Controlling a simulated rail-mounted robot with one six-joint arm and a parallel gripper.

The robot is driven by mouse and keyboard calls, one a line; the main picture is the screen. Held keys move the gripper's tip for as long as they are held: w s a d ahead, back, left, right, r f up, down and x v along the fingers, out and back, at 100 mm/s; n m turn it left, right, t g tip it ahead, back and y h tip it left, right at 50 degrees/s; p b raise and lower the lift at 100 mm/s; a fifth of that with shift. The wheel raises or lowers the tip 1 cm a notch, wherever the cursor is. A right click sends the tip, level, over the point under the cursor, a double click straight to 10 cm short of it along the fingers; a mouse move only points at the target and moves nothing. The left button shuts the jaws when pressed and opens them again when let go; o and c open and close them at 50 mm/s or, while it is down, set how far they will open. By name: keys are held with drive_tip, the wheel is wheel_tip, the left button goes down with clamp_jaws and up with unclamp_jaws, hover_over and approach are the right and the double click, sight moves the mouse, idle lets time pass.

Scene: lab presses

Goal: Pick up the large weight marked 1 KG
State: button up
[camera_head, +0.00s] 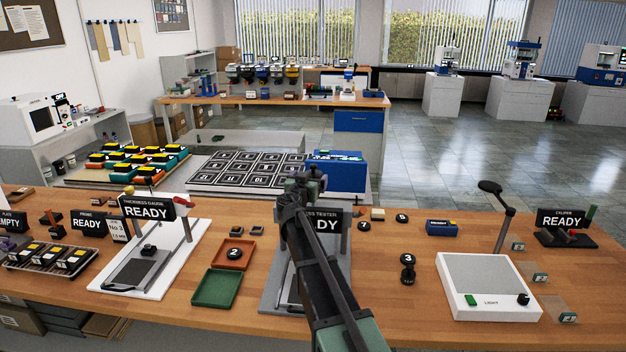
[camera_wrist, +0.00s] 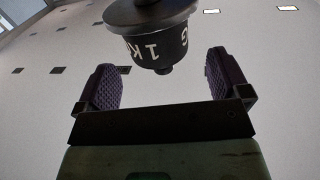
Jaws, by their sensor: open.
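The dark weight marked 1 KG (camera_wrist: 155,38) shows at the top centre of the wrist view, with its lettering upside down and its upper part cut off by the frame. My gripper (camera_wrist: 162,80) is open, with one ridged finger pad on each side below the weight in the picture. The weight lines up with the gap between the pads, and no pad visibly touches it. In the head view my arm crosses the middle of the bench; I cannot make out the fingers or the 1 KG weight there.
A tester with a READY sign (camera_head: 328,222) stands behind my arm. An orange tray (camera_head: 247,243), a green tray (camera_head: 217,288) and a thickness gauge (camera_head: 140,265) are left of it. A black piece marked 3 (camera_head: 408,260) and a light box (camera_head: 490,280) are right.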

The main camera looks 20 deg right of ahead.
sight(313, 173)
drive_tip(key=x, duration=0.4)
drive_tip(key=shift+w+d, duration=0.2)
drive_tip(key=c, duration=1.7)
drive_tip(key=shift+r, duration=0.1)
